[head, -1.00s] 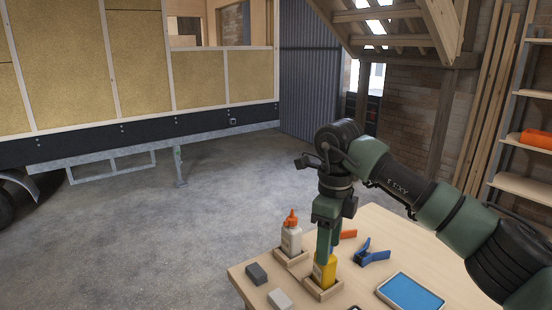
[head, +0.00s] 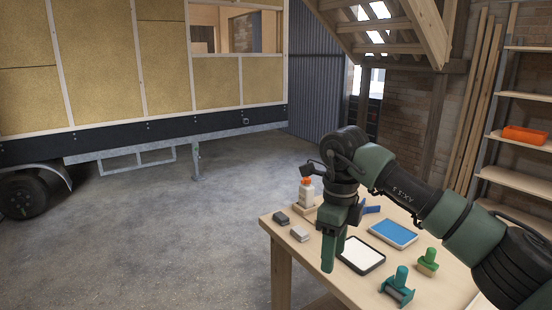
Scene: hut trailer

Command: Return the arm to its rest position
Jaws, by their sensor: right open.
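My right arm comes in from the right, bent at the elbow. Its right gripper (head: 334,252) points down in front of the wooden table (head: 330,284), near the white pad. It is open, with nothing seen between its fingers. The fingers show nearly edge-on, so the gap is hard to make out. My left gripper is not in view.
On the table are a white bottle with an orange cap (head: 307,192), a dark block (head: 281,217), a light block (head: 299,234), a blue tray (head: 393,233), a white pad (head: 361,255), a teal stamp (head: 397,285) and a green stamp (head: 428,262). Floor is clear left.

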